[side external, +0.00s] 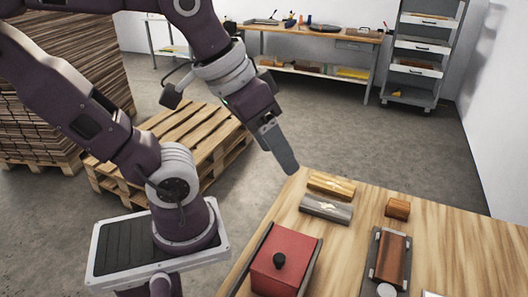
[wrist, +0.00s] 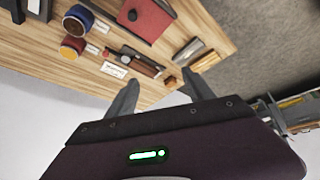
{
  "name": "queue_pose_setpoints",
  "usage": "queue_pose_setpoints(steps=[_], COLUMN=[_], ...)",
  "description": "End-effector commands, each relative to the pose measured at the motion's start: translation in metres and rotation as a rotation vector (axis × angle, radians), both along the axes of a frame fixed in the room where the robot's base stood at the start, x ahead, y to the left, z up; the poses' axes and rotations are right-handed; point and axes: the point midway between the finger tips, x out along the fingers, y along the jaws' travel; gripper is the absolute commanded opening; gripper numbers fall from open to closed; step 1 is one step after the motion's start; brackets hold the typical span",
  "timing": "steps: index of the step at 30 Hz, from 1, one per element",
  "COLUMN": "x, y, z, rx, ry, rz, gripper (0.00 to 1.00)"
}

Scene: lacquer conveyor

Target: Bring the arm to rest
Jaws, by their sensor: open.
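My gripper (side external: 288,165) hangs in the air just off the far left corner of the wooden table (side external: 458,238), pointing down and to the right. In the wrist view its two fingers (wrist: 162,92) are spread apart with nothing between them. A red box with a black knob (side external: 287,262) stands on the table below and in front of the gripper; it also shows in the wrist view (wrist: 152,22). The gripper touches nothing that I can see.
Near the gripper lie a tan block (side external: 332,185) and a grey block (side external: 326,207). A small brown block (side external: 397,208) and a dark tray with a brown piece (side external: 391,259) lie further right. Round pots (wrist: 73,48) show in the wrist view. A pallet (side external: 170,140) stands on the floor behind.

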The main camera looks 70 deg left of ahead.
Motion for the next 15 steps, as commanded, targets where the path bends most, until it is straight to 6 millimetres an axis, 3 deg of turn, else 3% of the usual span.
queue_pose_setpoints(steps=[3, 15], x=[-0.0157, -0.0166], y=[0.0020, 0.0022], z=[-0.0101, -0.0109], rx=[0.078, 0.084], ry=[-0.027, -0.027], rz=[-0.092, -0.101], gripper=[0.61, 0.61])
